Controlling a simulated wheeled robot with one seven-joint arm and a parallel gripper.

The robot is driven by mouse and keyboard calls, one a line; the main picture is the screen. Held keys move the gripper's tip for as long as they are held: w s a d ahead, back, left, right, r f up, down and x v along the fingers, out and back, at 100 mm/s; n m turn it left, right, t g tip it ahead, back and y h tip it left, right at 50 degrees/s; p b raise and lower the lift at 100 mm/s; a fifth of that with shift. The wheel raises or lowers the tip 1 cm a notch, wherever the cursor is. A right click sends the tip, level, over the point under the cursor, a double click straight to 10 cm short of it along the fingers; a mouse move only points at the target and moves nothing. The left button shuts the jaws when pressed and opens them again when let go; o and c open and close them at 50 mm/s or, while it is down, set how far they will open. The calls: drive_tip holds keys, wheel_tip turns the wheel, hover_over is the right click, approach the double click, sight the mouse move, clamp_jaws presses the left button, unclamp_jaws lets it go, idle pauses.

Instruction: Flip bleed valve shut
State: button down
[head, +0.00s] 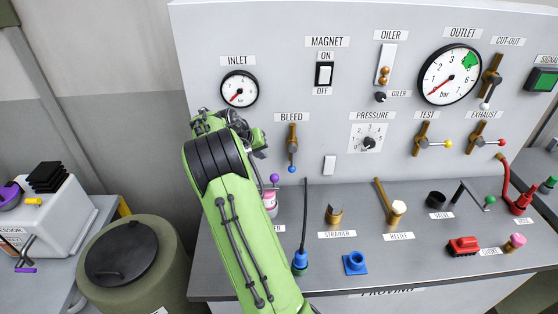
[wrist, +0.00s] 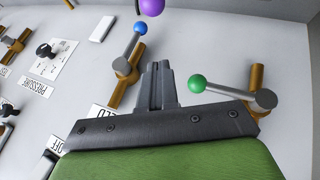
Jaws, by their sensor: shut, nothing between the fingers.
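The bleed valve (head: 292,138) is on the upright panel under the BLEED label (head: 291,117). Its lever hangs down along the brass pipe and ends in a blue ball (head: 292,169). In the wrist view, which is upside down, the valve's brass body (wrist: 128,72) and blue ball (wrist: 140,28) are left of my gripper (wrist: 158,70). My gripper is shut and empty, with its fingers beside the valve, apparently apart from it. In the head view my green arm hides the fingertips.
A green-balled lever (wrist: 197,84) on another brass valve (wrist: 257,80) is close right of my fingers in the wrist view. A purple ball (head: 274,178) stands below the bleed valve. The pressure knob (head: 369,143) and a white plate (head: 329,165) are to its right.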

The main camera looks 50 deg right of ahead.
sight(292, 159)
drive_tip(key=s+d+f+p, duration=0.2)
drive_tip(key=d+f, duration=0.6)
drive_tip(key=d, duration=0.1)
drive_tip(key=shift+s+d+f+g+h+b, duration=0.2)
drive_tip(key=shift+s+f+g+h+b, duration=0.1)
drive_tip(key=shift+g+h+b, duration=0.25)
idle(0.5)
drive_tip(key=shift+n+g+h, duration=0.4)
drive_tip(key=shift+g+h, duration=0.05)
drive_tip(key=s+d+b, duration=0.2)
drive_tip(key=s+b, duration=0.1)
drive_tip(key=b, duration=0.2)
drive_tip(key=shift+s+d, duration=0.15)
drive_tip(key=shift+d, duration=0.25)
drive_tip(key=shift+s+d, duration=0.1)
